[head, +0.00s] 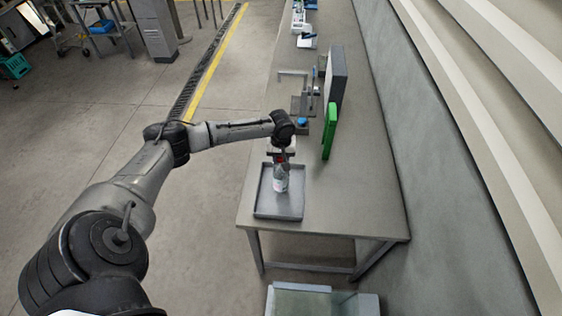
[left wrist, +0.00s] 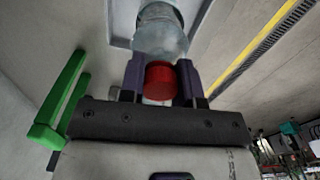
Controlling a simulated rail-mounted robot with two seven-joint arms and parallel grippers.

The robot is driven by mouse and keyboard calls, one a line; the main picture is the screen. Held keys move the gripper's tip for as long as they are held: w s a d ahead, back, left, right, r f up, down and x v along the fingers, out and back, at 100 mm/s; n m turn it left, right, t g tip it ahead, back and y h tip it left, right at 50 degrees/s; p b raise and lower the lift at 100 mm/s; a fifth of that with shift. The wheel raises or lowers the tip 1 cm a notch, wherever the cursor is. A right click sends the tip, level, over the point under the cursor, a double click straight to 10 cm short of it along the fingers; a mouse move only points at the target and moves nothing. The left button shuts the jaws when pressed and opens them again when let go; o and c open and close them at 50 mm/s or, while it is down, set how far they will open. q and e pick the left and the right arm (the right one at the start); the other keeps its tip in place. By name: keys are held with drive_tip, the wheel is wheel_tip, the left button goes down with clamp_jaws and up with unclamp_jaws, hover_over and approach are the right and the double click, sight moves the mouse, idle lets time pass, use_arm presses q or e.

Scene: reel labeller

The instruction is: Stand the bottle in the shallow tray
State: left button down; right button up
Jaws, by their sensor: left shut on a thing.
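The bottle (head: 280,180) is clear with a pale label and a red cap. In the head view it is upright over the shallow grey tray (head: 278,212), within its rim; I cannot tell whether its base touches the tray floor. My left gripper (head: 281,156) comes from above and is shut on the bottle near its cap. In the left wrist view the two dark fingers of the left gripper (left wrist: 161,85) stand either side of the red cap, with the clear bottle body (left wrist: 160,32) beyond them. My right gripper is not in view.
A green bracket-like piece (head: 329,131) stands on the bench (head: 340,205) right of the arm, with a grey panel (head: 337,78) behind it. Labelling equipment (head: 303,98) stands farther back. The bench right of the tray is clear. A glass-topped bin (head: 318,300) is below the front edge.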

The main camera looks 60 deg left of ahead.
use_arm(q)
drive_tip(key=shift+f, duration=1.05)
drive_tip(key=c, duration=0.8)
unclamp_jaws()
drive_tip(key=shift+f, duration=0.15)
